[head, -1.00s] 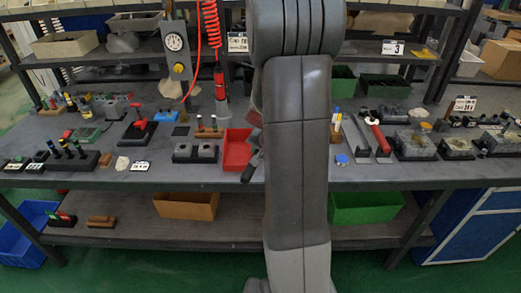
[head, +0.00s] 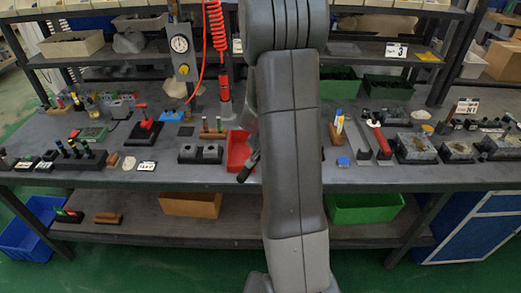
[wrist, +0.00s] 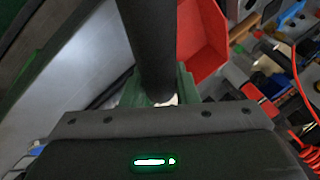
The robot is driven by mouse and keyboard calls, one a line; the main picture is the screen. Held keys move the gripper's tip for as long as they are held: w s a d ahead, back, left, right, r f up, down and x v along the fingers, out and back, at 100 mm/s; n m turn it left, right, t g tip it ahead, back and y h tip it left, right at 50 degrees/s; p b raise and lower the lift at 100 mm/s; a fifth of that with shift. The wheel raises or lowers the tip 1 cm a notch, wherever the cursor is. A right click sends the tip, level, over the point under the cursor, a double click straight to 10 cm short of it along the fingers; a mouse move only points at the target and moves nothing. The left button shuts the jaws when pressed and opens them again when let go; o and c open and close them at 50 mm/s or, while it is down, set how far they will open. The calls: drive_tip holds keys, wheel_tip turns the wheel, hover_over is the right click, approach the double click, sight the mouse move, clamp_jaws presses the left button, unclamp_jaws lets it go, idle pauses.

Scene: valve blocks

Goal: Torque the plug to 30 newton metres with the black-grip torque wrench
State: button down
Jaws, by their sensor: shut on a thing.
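My gripper (wrist: 158,88) is shut on a thick black round grip (wrist: 148,45), taken to be that of the black-grip torque wrench, which runs up out of the wrist view. The wrench's head is out of that view. In the head view my arm hides most of the gripper. A dark piece (head: 248,167) sticks out left of my arm, by the red bin (head: 239,148). Valve blocks (head: 415,148) stand at the right of the bench; another block (head: 458,151) sits beside them. I cannot make out the plug.
A red-handled tool (head: 379,139) lies on the bench right of my arm. Twin dark blocks (head: 200,152) stand left of the red bin. A gauge post (head: 181,50) and a red coiled hose (head: 215,35) stand behind. Small parts crowd the bench's left side.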

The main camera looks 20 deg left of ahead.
drive_tip(key=shift+w+a+m+p, duration=0.1)
drive_tip(key=shift+a+m+p, duration=0.35)
drive_tip(key=shift+p, duration=0.95)
